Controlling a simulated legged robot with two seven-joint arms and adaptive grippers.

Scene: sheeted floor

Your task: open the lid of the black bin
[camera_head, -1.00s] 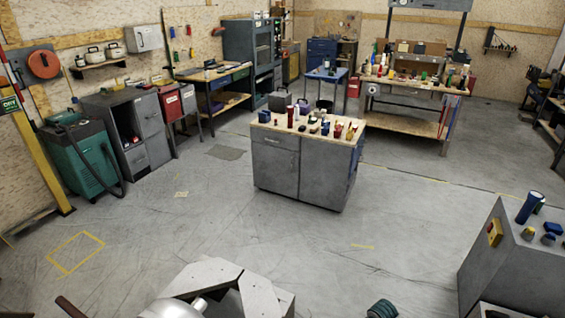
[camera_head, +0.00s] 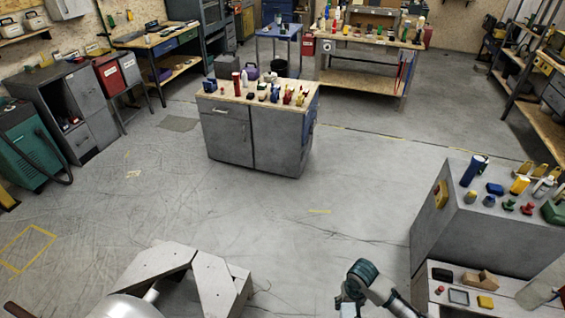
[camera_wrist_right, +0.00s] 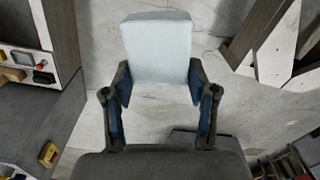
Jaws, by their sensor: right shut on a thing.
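The block does not show clearly in the head view. My left gripper is not in view.
A grey cabinet (camera_head: 470,235) with small items on top stands at right, with a lower white-topped shelf (camera_head: 468,288) before it. A grey workbench cabinet (camera_head: 255,140) stands mid-room. Angled grey pieces (camera_head: 170,268) are at lower left. The floor between is clear.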

